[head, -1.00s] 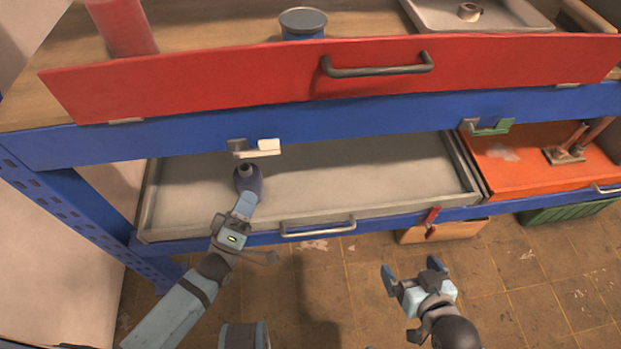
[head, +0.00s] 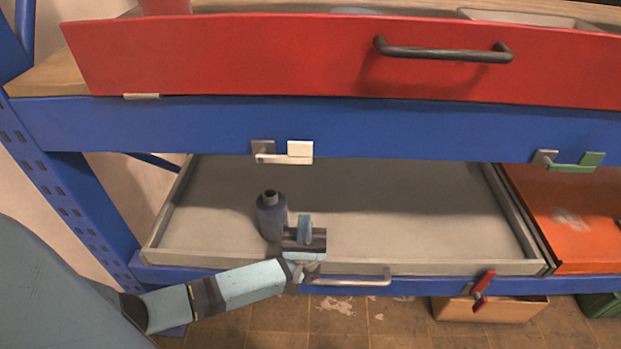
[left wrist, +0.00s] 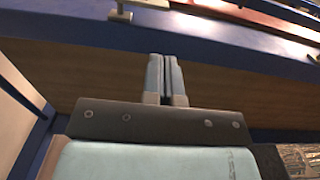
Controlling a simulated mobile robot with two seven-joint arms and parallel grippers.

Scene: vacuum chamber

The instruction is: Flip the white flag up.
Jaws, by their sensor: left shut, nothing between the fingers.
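The white flag (head: 300,151) hangs on the front of the blue beam. Its arm lies level, running right from a small grey bracket (head: 263,148) to the white plate. My left gripper (head: 304,229) is below the flag, over the front part of the grey drawer, apart from the flag. Its two fingers are pressed together and empty in the left wrist view (left wrist: 166,78). A small pale fitting shows on the blue beam at the top of the left wrist view; I cannot tell whether it is the flag. My right gripper is out of view.
A dark blue bottle (head: 271,215) stands in the open grey drawer (head: 400,215), close left of my left gripper. The red panel (head: 250,60) with a dark handle is above the beam. A green flag (head: 590,160) is at the right. A red lever (head: 483,289) is below.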

